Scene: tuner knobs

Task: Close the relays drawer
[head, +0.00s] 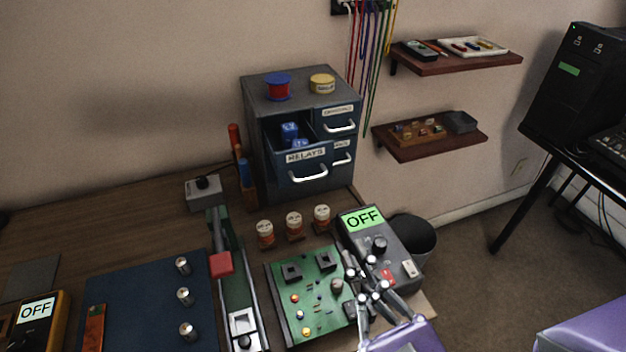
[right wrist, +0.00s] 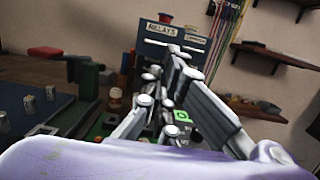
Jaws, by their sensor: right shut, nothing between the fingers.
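The dark blue-grey cabinet (head: 262,103) stands at the back of the bench. The drawer's label also shows in the right wrist view (right wrist: 162,30), beyond my fingers. My right gripper (head: 361,267) is shut and empty, in front of and below the drawer, over the right side of the green circuit board. It is apart from the drawer. The drawer's lower front is partly hidden by my fingers in the right wrist view. My left gripper is not in view.
Three orange-and-white jars (head: 294,224) stand between drawer and green board (head: 303,309). A grey meter reading OFF (head: 392,262) lies right of the board. A red-handled lever (head: 220,262) rises at left. Shelves (head: 430,146) hang at right.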

